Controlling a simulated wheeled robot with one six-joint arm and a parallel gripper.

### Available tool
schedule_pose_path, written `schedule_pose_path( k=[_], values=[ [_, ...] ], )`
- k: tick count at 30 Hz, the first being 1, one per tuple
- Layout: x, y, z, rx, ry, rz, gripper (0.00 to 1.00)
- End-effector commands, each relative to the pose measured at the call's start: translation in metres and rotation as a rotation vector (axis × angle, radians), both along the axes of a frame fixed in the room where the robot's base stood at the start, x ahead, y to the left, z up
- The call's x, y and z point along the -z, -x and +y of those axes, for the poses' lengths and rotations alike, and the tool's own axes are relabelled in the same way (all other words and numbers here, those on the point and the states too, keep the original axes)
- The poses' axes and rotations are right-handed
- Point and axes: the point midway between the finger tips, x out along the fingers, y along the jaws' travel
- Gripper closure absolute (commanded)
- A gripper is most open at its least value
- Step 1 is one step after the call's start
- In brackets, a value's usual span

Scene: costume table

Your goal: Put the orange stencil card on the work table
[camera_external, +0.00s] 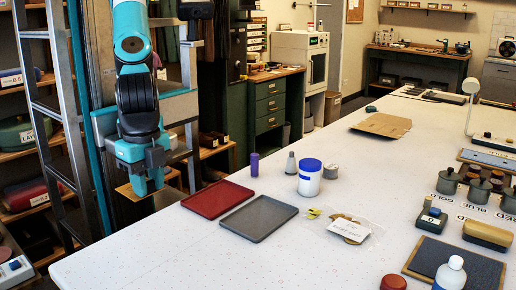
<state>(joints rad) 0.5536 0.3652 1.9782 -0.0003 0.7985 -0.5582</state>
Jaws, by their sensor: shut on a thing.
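My gripper (146,188) hangs at the left, beyond the left edge of the white work table (165,258). It points down and is shut on a thin flat tan-orange card (128,191), which looks like the orange stencil card. The card is held about level, and the gripper fingers hide its middle. The card is clear of the table top, to its left; its exact height is hard to tell.
A red tray (218,198) and a grey tray (259,218) lie near the table's left edge. Behind them stand a purple cylinder (254,164), a grey cone-shaped bottle (290,163) and a blue-lidded jar (309,180). The front-left table top is bare. A ladder-like metal frame (62,130) stands left.

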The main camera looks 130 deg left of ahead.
Motion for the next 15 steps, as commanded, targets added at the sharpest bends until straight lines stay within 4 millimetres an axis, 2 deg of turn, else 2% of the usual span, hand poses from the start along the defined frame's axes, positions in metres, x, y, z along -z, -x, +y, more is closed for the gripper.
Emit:
schedule_pose_path(
  k=[4,7,15],
  values=[
    [0.002,0.003,-0.002,0.006,0.0,0.0,0.91],
    [0.014,0.003,-0.001,0.005,-0.003,0.005,0.91],
    [0.086,0.004,-0.001,0.005,-0.005,0.008,0.91]
  ],
)
